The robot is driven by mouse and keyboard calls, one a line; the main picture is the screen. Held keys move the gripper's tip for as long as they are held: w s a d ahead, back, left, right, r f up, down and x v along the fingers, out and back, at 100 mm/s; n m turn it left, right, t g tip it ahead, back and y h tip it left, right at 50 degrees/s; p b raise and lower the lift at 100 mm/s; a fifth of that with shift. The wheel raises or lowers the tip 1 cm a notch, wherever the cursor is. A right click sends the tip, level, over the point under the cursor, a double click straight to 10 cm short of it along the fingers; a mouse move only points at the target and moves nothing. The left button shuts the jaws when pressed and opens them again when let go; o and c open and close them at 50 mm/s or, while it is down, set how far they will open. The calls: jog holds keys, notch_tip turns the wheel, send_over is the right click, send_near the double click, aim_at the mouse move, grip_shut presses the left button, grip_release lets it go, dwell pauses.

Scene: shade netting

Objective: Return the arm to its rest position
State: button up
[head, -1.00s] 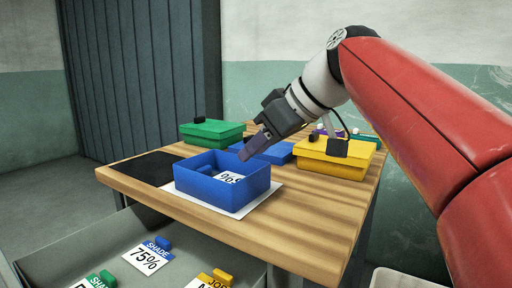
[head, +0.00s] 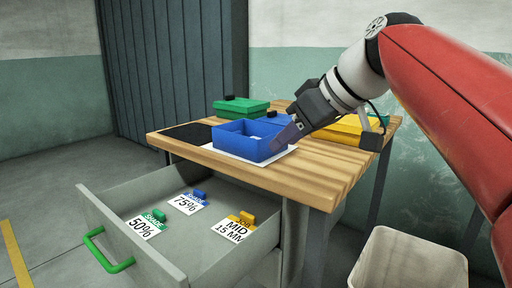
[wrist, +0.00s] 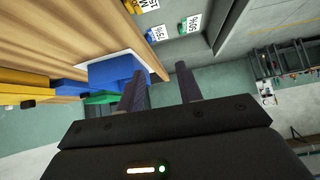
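My arm reaches in from the right in the head view, its red links bent over the table. My gripper (head: 284,138) hangs over the right end of the open blue box (head: 238,149), and its fingers hide part of that box. In the wrist view my gripper (wrist: 162,88) shows two dark fingers clearly apart with nothing between them. The blue box (wrist: 112,73) is beyond the fingers there.
The wooden table (head: 310,182) carries a green box (head: 240,106), a yellow box (head: 340,130) and a black mat (head: 186,133). Below, an open grey drawer (head: 130,200) with a green handle (head: 106,252) holds labelled tags. A pale bin (head: 408,262) stands at right. Floor at left is clear.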

jog(key=s+d+f+m+h, duration=0.2)
jog(key=s+f, duration=0.3)
jog(key=f, duration=0.4)
jog(key=s+d+f+m+h, duration=0.2)
jog(key=s+d+f+m, duration=0.2)
jog(key=f, duration=0.6)
jog(key=s+d+f+m+h, duration=0.2)
jog(key=s+d+f+m, duration=0.1)
jog(key=s+f, duration=0.4)
notch_tip(320, 180, down, 3)
jog(key=shift+d+r+m+h, duration=0.1)
jog(key=shift+d+m+h, duration=0.1)
jog(key=shift+m+h, duration=0.2)
jog(key=shift+a, duration=0.1)
